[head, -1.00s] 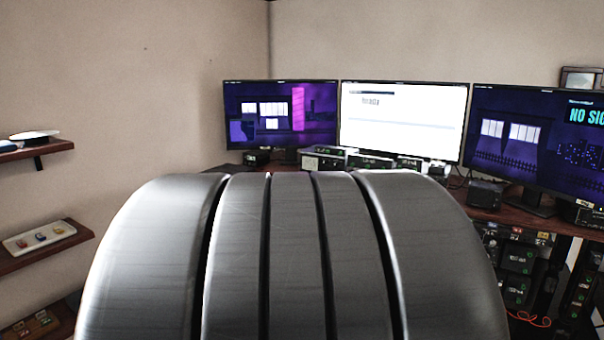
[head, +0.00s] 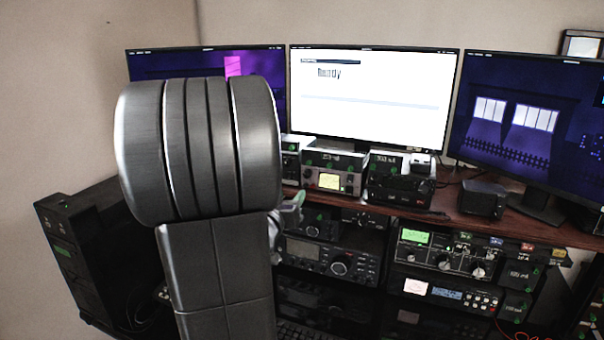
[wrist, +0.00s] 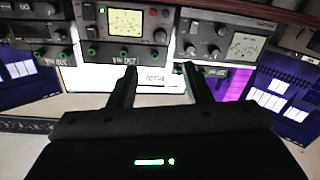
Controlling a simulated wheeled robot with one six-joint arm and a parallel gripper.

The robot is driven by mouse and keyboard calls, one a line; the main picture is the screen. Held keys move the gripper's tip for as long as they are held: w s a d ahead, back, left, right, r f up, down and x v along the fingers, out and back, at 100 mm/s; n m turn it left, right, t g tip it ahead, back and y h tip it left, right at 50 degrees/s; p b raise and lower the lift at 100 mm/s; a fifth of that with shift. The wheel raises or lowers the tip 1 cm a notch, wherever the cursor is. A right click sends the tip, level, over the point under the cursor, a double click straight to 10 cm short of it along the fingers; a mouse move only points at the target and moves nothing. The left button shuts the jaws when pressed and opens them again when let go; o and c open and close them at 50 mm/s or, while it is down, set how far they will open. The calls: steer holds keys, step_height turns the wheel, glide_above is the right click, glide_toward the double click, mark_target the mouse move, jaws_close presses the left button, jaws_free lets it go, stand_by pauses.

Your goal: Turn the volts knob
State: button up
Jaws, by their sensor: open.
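No label reading volts is legible, so I cannot tell which knob is the volts knob. In the wrist view, which looks upside down, a grey unit with a lit yellowish meter (wrist: 126,22) has a dark round knob (wrist: 159,35) beside its screen. A second grey unit with a pale meter (wrist: 248,46) has several dark knobs, one of them small and round (wrist: 222,31). My gripper (wrist: 161,74) is open and empty, its two dark fingers apart near the lower edges of these units. In the head view my arm hides most of the gripper.
A wooden desk (head: 466,216) carries several small units in front of three monitors, the middle one white (head: 370,100). Radio gear with more knobs (head: 440,257) fills the rack below. A black computer case (head: 85,240) stands at the left. A dark box (head: 482,198) sits on the desk.

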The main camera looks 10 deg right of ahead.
mark_target(306, 175)
steer(key=p+x, duration=0.2)
steer(key=x, duration=1.1)
steer(key=shift+s, duration=0.1)
steer(key=shift+c, duration=0.4)
jaws_close()
